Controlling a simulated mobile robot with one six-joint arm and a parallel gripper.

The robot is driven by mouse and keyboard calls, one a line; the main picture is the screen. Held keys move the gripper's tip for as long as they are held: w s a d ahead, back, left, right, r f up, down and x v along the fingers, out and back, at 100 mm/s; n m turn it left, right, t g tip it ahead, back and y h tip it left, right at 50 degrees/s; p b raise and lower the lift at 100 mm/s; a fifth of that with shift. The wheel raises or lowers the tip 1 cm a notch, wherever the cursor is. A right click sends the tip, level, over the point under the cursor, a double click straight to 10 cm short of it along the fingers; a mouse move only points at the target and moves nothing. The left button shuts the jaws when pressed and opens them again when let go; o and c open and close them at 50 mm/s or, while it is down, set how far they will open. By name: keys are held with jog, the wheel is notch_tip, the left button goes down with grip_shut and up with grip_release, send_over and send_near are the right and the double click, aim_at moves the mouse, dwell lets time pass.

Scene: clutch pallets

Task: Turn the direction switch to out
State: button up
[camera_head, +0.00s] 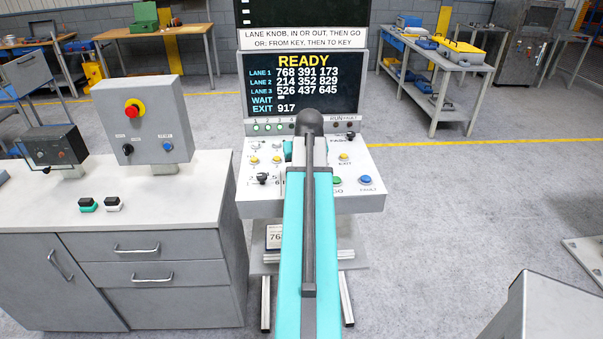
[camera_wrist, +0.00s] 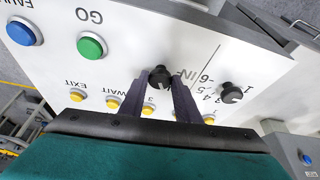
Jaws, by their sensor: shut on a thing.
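The direction switch (camera_wrist: 158,75) is a black knob on the white sloped console panel, with the label "IN" beside it in the wrist view, where the lettering appears upside down. My gripper (camera_wrist: 157,86) has its two dark fingers on either side of this knob and is shut on it. Which way the knob points cannot be told, and no "OUT" label is readable. In the head view my arm covers the switch and the fingers.
A second black knob (camera_wrist: 231,92) with numbers stands close by. Green GO (camera_wrist: 91,46) and blue FAULT (camera_wrist: 24,31) buttons and several yellow buttons share the panel. The screen (camera_head: 301,84) reads READY.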

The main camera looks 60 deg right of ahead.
jog(key=shift+d, duration=0.1)
jog(key=o, duration=1)
jog(key=shift+s, duration=0.1)
jog(key=shift+r, duration=0.1)
jog(key=shift+b+v, duration=1.65)
jog(key=shift+v, duration=5.2)
jog(key=shift+s, duration=0.1)
